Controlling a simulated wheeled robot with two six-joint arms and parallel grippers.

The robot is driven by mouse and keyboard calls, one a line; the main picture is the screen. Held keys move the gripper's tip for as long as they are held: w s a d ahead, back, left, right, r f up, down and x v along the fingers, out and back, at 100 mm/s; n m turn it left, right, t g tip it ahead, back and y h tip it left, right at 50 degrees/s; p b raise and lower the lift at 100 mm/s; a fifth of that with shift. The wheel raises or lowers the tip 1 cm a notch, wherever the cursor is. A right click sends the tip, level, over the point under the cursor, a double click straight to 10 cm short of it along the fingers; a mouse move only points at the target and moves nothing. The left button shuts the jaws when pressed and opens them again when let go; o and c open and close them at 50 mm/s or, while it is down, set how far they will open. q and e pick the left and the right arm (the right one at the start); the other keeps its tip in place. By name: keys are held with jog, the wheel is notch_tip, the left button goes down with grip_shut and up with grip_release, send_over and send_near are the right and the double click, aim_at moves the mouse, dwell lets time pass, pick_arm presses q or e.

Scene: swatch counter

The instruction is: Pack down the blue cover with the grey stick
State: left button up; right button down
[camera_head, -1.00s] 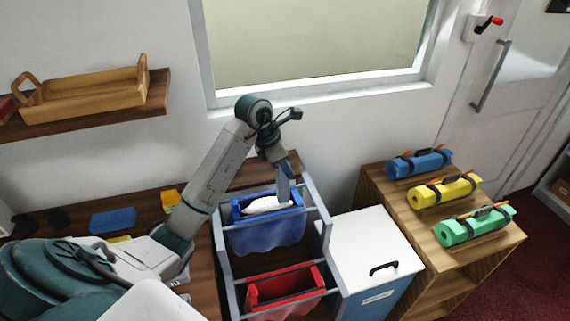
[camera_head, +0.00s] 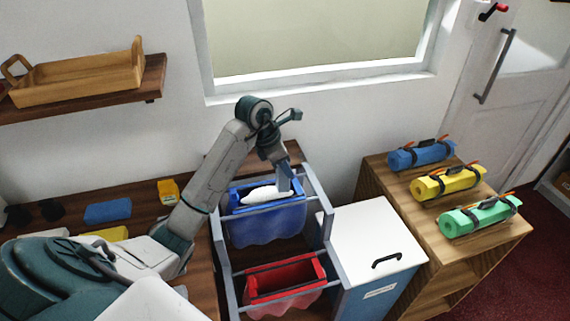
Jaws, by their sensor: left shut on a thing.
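The blue cover (camera_head: 265,228) hangs as a bag in the far bay of a grey frame cart, with a blue rim and a white bundle (camera_head: 262,194) inside its opening. My left gripper (camera_head: 277,158) is above the right end of this opening. It is shut on the grey stick (camera_head: 284,178), which points down. The stick's lower end is at the right side of the opening, beside the white bundle; I cannot tell whether it touches anything. My right gripper is not in view.
A red bag (camera_head: 284,279) hangs in the cart's near bay. A white-lidded bin (camera_head: 371,245) stands right of the cart. A wooden shelf unit (camera_head: 400,205) holds blue, yellow and green rolls. Sponges (camera_head: 108,212) lie on the left counter, below a wooden tray (camera_head: 75,82).

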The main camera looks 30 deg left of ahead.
pick_arm(q)
jog(key=shift+f, duration=0.25)
jog(key=shift+r+p, duration=2.95)
jog(key=shift+r, duration=2.6)
